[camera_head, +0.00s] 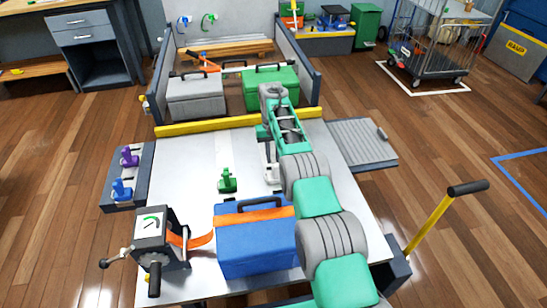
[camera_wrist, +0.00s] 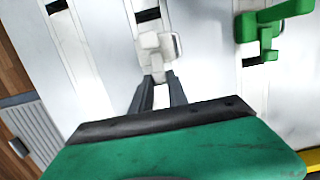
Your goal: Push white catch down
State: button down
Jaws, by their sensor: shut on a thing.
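The white catch (camera_wrist: 153,42) stands on the light grey bed surface in the wrist view, straight ahead of my fingers. My gripper (camera_wrist: 157,80) is shut on the lower, near part of the white catch. In the head view the white catch (camera_head: 272,174) shows just below my wrist, right of the green catch. My arm hides part of it, and the finger contact cannot be made out there.
A green catch (camera_head: 228,180) stands close on the left; it is at upper right in the wrist view (camera_wrist: 262,28). A blue case (camera_head: 255,240) under an orange strap (camera_head: 250,215) sits nearer. A yellow bar (camera_head: 200,126) crosses behind. Purple (camera_head: 130,157) and blue (camera_head: 122,190) catches stand at left.

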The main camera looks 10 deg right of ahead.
aim_at(273, 160)
dwell(0.3)
jog(key=c, duration=1.3)
grip_release()
notch_tip(273, 160, up, 3)
jog(key=shift+r, duration=0.15)
jog(key=shift+s+r, duration=1.8)
jog(key=shift+s, duration=0.75)
jog(key=shift+s+r, duration=1.55)
jog(key=shift+s, duration=0.65)
jog(key=shift+s+r, duration=1.5)
jog(key=shift+s, duration=0.75)
